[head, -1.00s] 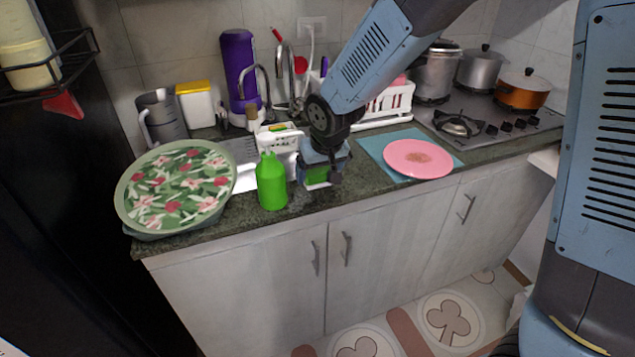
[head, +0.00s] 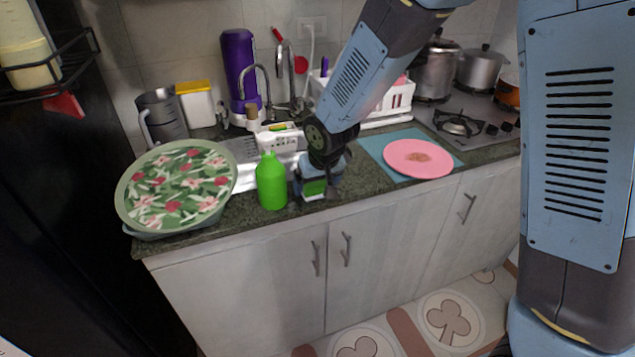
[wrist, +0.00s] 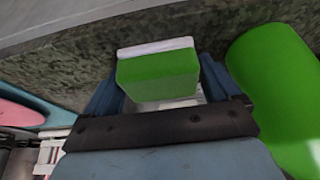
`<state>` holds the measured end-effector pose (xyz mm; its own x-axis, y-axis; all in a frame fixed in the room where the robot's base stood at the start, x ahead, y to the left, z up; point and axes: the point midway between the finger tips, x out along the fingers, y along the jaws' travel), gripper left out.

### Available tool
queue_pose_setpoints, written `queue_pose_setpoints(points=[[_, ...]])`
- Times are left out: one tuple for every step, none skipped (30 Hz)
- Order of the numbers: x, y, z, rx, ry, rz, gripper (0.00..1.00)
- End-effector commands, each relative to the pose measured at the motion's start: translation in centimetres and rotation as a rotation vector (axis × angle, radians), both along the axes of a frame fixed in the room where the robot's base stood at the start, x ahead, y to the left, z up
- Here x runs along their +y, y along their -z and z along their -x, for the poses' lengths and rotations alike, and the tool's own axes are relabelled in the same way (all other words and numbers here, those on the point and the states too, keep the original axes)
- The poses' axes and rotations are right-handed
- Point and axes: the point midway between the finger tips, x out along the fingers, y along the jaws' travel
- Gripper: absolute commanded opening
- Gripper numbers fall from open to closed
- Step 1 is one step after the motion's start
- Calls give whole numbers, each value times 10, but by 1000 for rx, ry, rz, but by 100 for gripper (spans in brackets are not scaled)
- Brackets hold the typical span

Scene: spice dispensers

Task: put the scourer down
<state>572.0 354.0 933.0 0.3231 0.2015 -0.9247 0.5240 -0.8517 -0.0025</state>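The scourer (wrist: 157,70) is a green block with a white layer along one side. It sits between the two blue fingers of my gripper (wrist: 160,82), which touch it on both sides. In the head view the gripper (head: 318,188) is low over the counter, just right of a green bottle, and the scourer's green (head: 314,187) shows between the fingers. Its underside is hidden, so I cannot tell whether it touches the counter.
The green bottle (head: 271,182) stands close by; it also shows in the wrist view (wrist: 275,85). A pink plate (head: 418,158) on a blue mat (head: 375,146) lies to the right, a floral tray (head: 178,186) to the left. The counter's front edge is near.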

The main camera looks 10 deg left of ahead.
Motion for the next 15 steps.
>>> queue_pose_setpoints(points=[[0, 0, 0, 0, 0, 0, 96], [0, 0, 0, 0, 0, 0, 98], [0, 0, 0, 0, 0, 0, 100], [0, 0, 0, 0, 0, 0, 100], [0, 0, 0, 0, 0, 0, 100], [0, 0, 0, 0, 0, 0, 100], [0, 0, 0, 0, 0, 0, 100], [0, 0, 0, 0, 0, 0, 100], [0, -1, 0, 0, 1, 0, 100], [0, -1, 0, 0, 1, 0, 100], [0, -2, 0, -1, 1, -1, 100], [-1, -4, 0, 0, 1, 0, 100], [-1, -6, 1, -1, 1, -1, 100], [-2, -8, 1, -1, 1, -1, 100], [-2, -12, 3, -2, 1, -1, 100]])
